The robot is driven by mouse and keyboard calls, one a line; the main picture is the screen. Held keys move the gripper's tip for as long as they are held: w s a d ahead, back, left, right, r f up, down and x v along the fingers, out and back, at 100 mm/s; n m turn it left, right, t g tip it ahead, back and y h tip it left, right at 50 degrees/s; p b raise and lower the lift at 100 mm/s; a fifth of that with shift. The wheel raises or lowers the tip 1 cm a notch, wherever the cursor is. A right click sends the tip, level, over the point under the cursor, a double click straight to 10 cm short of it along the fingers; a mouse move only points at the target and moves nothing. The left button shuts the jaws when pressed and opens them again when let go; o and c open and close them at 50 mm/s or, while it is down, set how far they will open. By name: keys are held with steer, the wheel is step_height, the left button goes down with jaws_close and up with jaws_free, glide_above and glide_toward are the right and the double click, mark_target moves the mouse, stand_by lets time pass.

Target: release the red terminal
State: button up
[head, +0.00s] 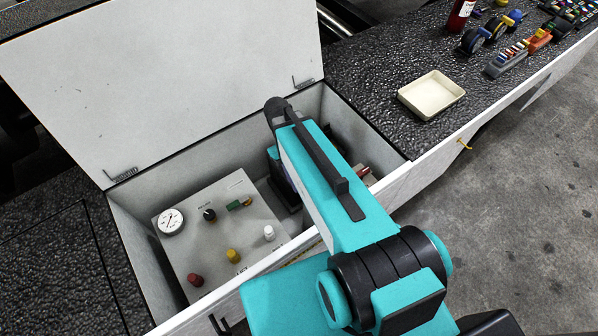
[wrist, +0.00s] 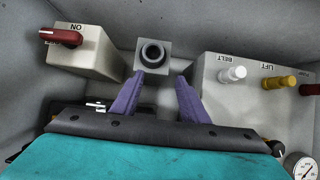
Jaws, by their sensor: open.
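My gripper (wrist: 160,79) is open, with two purple fingers apart and nothing between them. Just past the fingertips stands a grey block with a round black ring (wrist: 152,54). No part is clearly marked as the red terminal. A red rotary handle (wrist: 62,37) sits on a pale box at the left of the wrist view, beside the word ON. A red knob (head: 196,280) is on the control panel and shows at the right edge of the wrist view (wrist: 309,90). In the head view my arm hides the gripper.
The open compartment has pale walls (head: 130,250) and a raised lid (head: 160,75). The panel (head: 250,205) carries a gauge (head: 171,221), a yellow knob (head: 233,255) and a white knob (head: 268,232). A cream tray (head: 431,94) sits on the black ledge to the right.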

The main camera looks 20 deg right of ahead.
steer(key=s+p, duration=0.6)
steer(key=p, duration=0.2)
steer(key=shift+s+a+r+p, duration=0.2)
steer(key=shift+r+p, duration=0.15)
steer(key=shift+r, duration=0.1)
steer(key=shift+s+f, duration=0.15)
stand_by(0.4)
